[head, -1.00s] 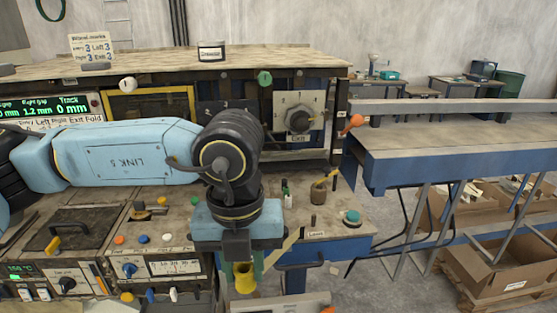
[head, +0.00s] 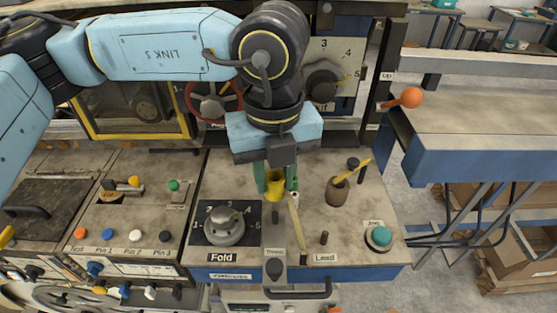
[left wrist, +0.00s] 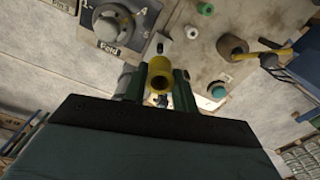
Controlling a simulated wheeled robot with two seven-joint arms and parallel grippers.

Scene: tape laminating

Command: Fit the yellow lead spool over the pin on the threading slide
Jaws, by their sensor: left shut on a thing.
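My left gripper (head: 276,181) is shut on the yellow lead spool (head: 274,191), between its green fingers, above the worktop. In the left wrist view the spool (left wrist: 160,72) shows its open bore, held between the fingertips (left wrist: 159,88). Below the spool in the head view is a short dark peg (head: 275,216), in line with the dark Thread knob (head: 274,268). I cannot tell whether this peg is the slide's pin, nor how high the spool is above it. My right gripper is not in view.
The Fold dial (head: 225,227) is left of the spool. A pale bar (head: 297,222) lies close on its right. A brown cup with a yellow stick (head: 337,191) and a teal button (head: 380,237) are farther right.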

